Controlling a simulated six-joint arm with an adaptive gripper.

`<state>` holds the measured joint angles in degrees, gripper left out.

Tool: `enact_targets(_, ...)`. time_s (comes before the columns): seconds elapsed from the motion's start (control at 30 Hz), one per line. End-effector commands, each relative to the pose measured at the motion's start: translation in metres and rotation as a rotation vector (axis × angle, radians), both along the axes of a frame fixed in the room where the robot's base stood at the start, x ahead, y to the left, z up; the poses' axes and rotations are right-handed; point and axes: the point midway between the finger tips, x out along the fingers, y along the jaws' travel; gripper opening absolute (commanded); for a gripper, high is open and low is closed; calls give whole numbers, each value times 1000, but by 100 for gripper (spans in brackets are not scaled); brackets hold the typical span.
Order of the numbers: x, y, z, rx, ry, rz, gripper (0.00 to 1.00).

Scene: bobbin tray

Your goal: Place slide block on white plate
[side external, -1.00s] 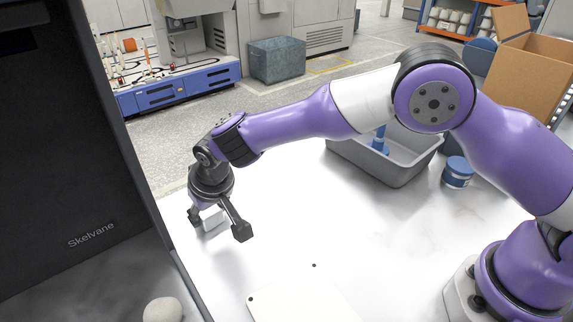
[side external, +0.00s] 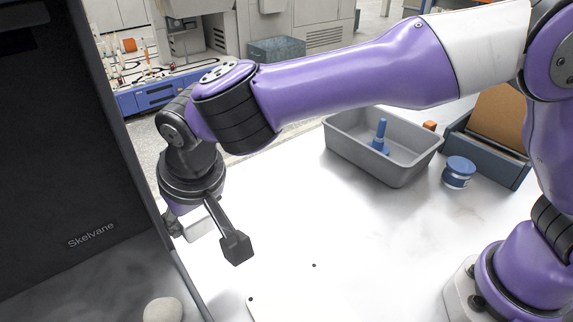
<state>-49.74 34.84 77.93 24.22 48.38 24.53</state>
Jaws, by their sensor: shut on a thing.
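The slide block (side external: 201,226) is a small pale block at left, under my wrist. My gripper (side external: 205,238) points down and is shut on it. One dark finger shows on each side of the block, and the wrist hides its upper part. The white plate (side external: 300,298) lies at the bottom centre, with dark dots at its corners, and runs out of the picture. It barely stands out from the white table. The block is to the left of the plate and farther back, apart from it.
A dark cabinet (side external: 75,150) rises close on the left of my gripper. A grey bin (side external: 400,170) holding a blue part and a blue-lidded jar (side external: 459,172) stand at the back right. A pale round object (side external: 163,310) lies at the lower left. The middle of the table is clear.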

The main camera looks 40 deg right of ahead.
Motion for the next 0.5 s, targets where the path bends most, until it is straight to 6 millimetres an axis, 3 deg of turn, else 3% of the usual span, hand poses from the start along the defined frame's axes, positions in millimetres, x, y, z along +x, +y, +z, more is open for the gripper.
enact_targets(0.17, -21, 9, 14, 1, -1, 42, 7)
enact_targets(0.27, -39, 11, 22, 3, -2, 153, 7)
enact_targets(0.37, -69, 10, 32, 4, -3, 348, 7)
enact_targets(0.5, -127, 2, 41, 6, -6, 704, 7)
